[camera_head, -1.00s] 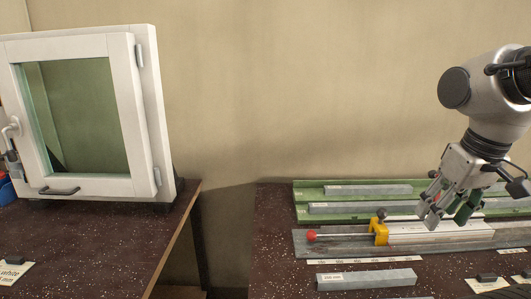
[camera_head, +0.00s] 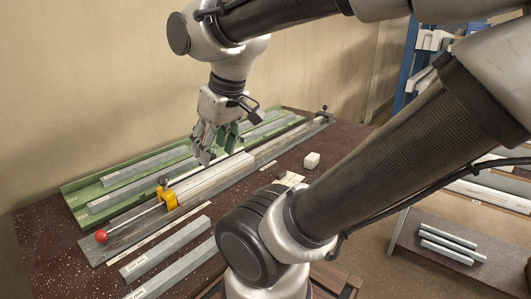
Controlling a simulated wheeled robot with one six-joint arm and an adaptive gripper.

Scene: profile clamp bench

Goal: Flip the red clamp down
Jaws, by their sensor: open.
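The red clamp shows as a red ball knob (camera_head: 101,236) on a thin rod at the near left end of a long grey rail (camera_head: 125,230). The rod runs low along the rail to a yellow clamp block (camera_head: 167,200) with a dark knob on top. A pale profile (camera_head: 215,177) lies along the rail beyond the yellow block. My gripper (camera_head: 215,154) is open, pointing down over the rail's middle, right of and beyond the yellow block. It appears empty and apart from the red knob. Whether its fingertips touch the profile, I cannot tell.
A green tray (camera_head: 77,190) with grey bars lies behind the rail. Loose grey bars (camera_head: 165,248) lie in front of it. A small white block (camera_head: 311,160) stands right of the rail. My arm spans the right foreground. A shelf with bars (camera_head: 447,240) stands at right.

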